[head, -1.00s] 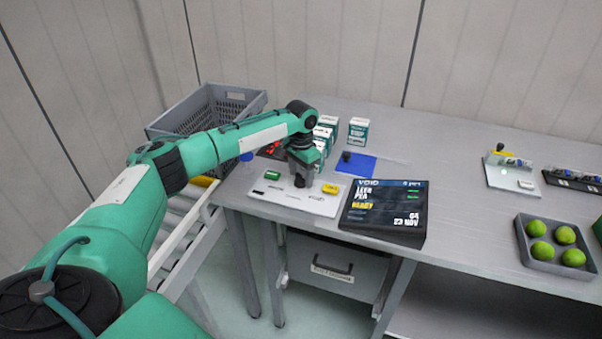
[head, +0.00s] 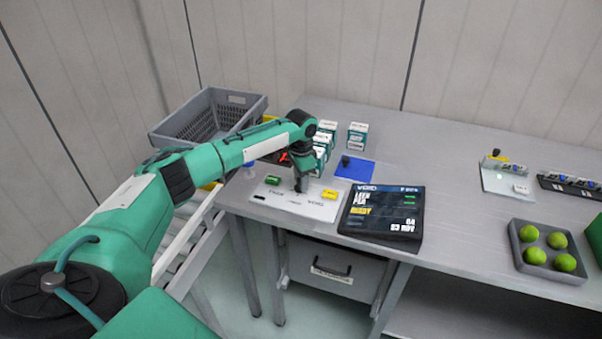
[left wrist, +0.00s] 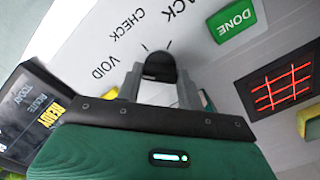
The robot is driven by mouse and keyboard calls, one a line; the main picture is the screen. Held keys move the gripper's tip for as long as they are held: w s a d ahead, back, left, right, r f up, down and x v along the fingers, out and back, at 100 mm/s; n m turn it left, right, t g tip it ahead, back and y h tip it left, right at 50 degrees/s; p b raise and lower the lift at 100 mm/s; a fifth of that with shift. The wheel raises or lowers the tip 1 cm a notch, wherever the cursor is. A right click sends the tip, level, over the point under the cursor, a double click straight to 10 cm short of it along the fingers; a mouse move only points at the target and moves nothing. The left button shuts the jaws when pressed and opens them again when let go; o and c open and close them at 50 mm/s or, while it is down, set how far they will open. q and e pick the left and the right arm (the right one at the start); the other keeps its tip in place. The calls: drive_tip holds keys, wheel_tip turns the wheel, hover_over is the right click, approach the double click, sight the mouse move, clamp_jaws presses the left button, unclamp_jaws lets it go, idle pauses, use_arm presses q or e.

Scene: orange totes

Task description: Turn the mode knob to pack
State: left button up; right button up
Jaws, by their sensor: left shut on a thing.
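The white control panel (head: 285,205) lies at the left end of the grey table, with VOID, CHECK and PACK printed on it. Its dark mode knob (left wrist: 160,67) shows in the left wrist view between the fingers of my left gripper (left wrist: 158,84), which are shut on it. Two tick marks show beyond the knob, but I cannot read its pointer. In the head view my left gripper (head: 301,188) points down at the panel and hides the knob. The green DONE button (left wrist: 231,21) is on the panel. My right gripper is not in view.
A dark display (head: 382,212) stands right of the panel, by a yellow button (head: 329,194). White cartons (head: 357,135) and a blue mat (head: 355,168) are behind. A grey crate (head: 210,118) is at back left. A tray (head: 548,250) of green fruits is at right.

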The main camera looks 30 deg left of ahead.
use_arm(q)
drive_tip(key=m+p, duration=0.3)
drive_tip(key=m, duration=0.1)
drive_tip(key=shift+r+m, duration=0.15)
drive_tip(key=shift+m, duration=0.15)
drive_tip(key=m+p, duration=0.1)
drive_tip(key=m, duration=0.3)
drive_tip(key=shift+m, duration=0.3)
drive_tip(key=m, duration=0.5)
drive_tip(key=shift+p, duration=0.4)
drive_tip(key=m, duration=0.6)
drive_tip(key=o, duration=1)
wheel_tip(320, 180, up, 14)
drive_tip(key=b, duration=0.3)
drive_tip(key=shift+f, duration=0.2)
